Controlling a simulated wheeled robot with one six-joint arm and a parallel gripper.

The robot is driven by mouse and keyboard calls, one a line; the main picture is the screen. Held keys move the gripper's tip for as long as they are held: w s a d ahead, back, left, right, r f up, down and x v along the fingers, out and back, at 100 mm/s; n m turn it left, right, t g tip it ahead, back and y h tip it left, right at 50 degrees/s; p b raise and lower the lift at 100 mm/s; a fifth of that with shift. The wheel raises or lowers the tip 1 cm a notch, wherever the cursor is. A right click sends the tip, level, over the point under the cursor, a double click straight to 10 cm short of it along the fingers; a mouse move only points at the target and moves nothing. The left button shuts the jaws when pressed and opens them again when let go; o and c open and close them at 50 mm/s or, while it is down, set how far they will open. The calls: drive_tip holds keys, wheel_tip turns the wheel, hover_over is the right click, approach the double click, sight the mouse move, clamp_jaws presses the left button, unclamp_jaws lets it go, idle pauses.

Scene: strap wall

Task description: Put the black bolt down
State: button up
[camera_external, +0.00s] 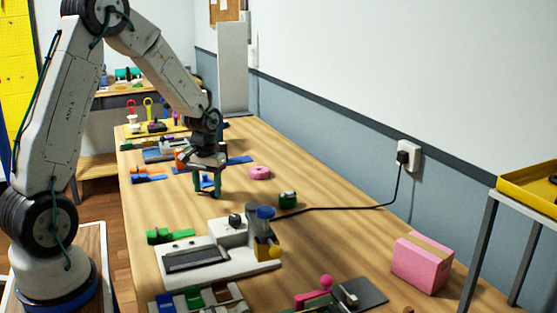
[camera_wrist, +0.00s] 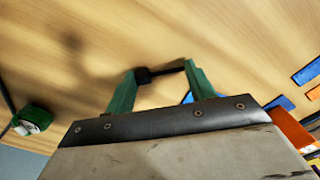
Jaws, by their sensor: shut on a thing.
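My gripper (camera_external: 208,186) is over the wooden table (camera_external: 310,215), about midway along it. In the wrist view its green fingers (camera_wrist: 160,84) are shut on the black bolt (camera_wrist: 145,75). The bolt spans the gap between the fingers, with its thicker head at the left finger and its thin shank reaching the right one. A shadow on the wood lies apart from the bolt, so it appears held above the table. In the external view the bolt is too small to make out.
A pink ring (camera_external: 260,173) and a green tape dispenser (camera_external: 288,199) are right of my gripper. Blue straps (camera_external: 240,160) lie behind it. A white machine (camera_external: 205,255) with a black cable stands in front. A pink box (camera_external: 422,262) is at front right.

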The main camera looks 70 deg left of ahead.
drive_tip(key=shift+f, duration=0.15)
drive_tip(key=o, duration=1)
wheel_tip(320, 180, up, 12)
drive_tip(key=shift+r, duration=0.2)
